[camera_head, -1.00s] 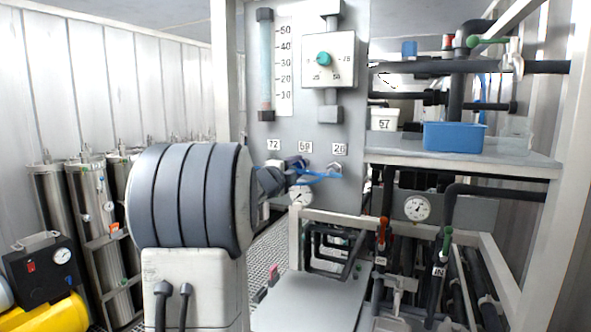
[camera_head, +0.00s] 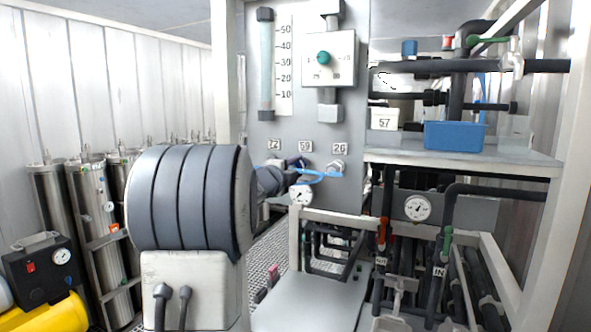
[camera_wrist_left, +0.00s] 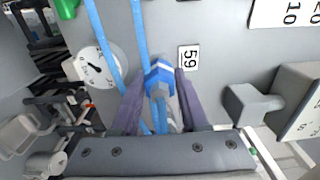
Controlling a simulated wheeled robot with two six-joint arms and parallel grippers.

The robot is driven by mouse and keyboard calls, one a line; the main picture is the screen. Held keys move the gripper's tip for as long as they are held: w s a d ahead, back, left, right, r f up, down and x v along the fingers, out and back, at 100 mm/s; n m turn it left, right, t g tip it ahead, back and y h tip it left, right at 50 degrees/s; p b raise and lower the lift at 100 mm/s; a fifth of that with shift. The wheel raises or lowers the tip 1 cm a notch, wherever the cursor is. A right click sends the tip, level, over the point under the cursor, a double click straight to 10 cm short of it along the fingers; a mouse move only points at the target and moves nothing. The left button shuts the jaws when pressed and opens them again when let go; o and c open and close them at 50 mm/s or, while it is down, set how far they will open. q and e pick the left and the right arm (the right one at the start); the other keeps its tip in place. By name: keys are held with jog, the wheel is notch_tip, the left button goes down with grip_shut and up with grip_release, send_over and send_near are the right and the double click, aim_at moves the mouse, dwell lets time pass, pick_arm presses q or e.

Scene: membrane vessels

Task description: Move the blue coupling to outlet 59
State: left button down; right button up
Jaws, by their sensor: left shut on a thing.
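The blue coupling (camera_wrist_left: 158,79) sits between the two purple-grey fingers of my left gripper (camera_wrist_left: 157,88), which is shut on it. It is close to the panel, beside the number plate 59 (camera_wrist_left: 188,57). In the head view, my left gripper (camera_head: 298,164) is just below the number plate 59 (camera_head: 305,146). Outlet 59 itself is hidden by the gripper and coupling, so I cannot tell whether they touch. A light blue hose (camera_head: 325,174) curves from the gripper toward the right, below plate 26. My right gripper is not in view.
A round gauge (camera_head: 301,195) is just below my left gripper. Number plates 72 (camera_head: 274,145) and 26 (camera_head: 340,148) flank plate 59, with a metal outlet (camera_head: 337,167) under 26. A shelf (camera_head: 460,158) with a blue bin (camera_head: 454,136) is at the right.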

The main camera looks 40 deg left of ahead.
pick_arm(q)
jog(key=shift+w+a, duration=0.1)
jog(key=shift+w, duration=0.4)
jog(key=shift+c, duration=1.7)
grip_release()
jog(key=shift+s, duration=0.1)
jog(key=b+v, duration=0.3)
jog(key=v, duration=0.7)
jog(key=shift+s, duration=0.15)
